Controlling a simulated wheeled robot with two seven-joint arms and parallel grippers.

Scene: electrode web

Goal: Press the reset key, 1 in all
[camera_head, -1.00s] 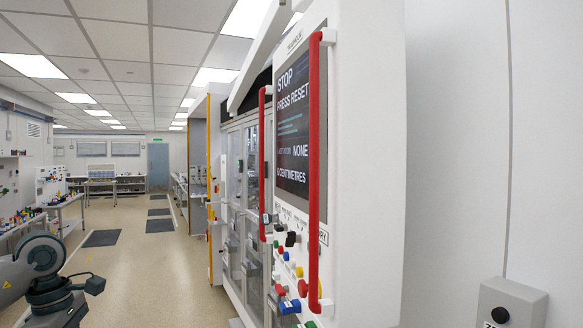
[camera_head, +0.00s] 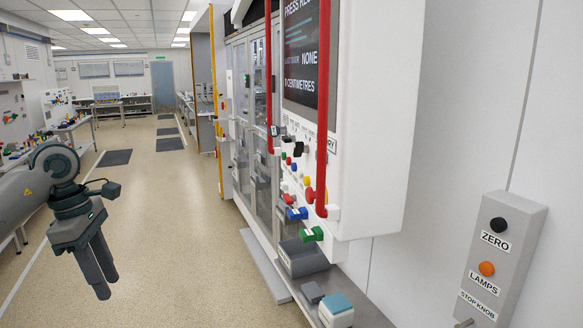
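The machine's control panel (camera_head: 350,150) stands at centre right, seen at a steep angle, with a dark screen (camera_head: 302,60) that shows part of "PRESS RE…", "NONE" and "CENTIMETRES". Below the screen are small coloured buttons, among them a red one (camera_head: 310,195), a blue one (camera_head: 297,213) and a green one (camera_head: 311,234). Their labels are too small or slanted to read, so I cannot tell which is the reset key. My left gripper (camera_head: 108,287) hangs at lower left, pointing down, its fingers together and empty, well apart from the panel. My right gripper is not in view.
A red vertical rail (camera_head: 322,110) stands in front of the panel, with another (camera_head: 268,80) farther along. A grey wall box (camera_head: 505,255) at right carries ZERO, LAMPS and STOP KNOB labels. A teal-topped block (camera_head: 337,305) lies below the panel. The aisle floor (camera_head: 170,250) is clear.

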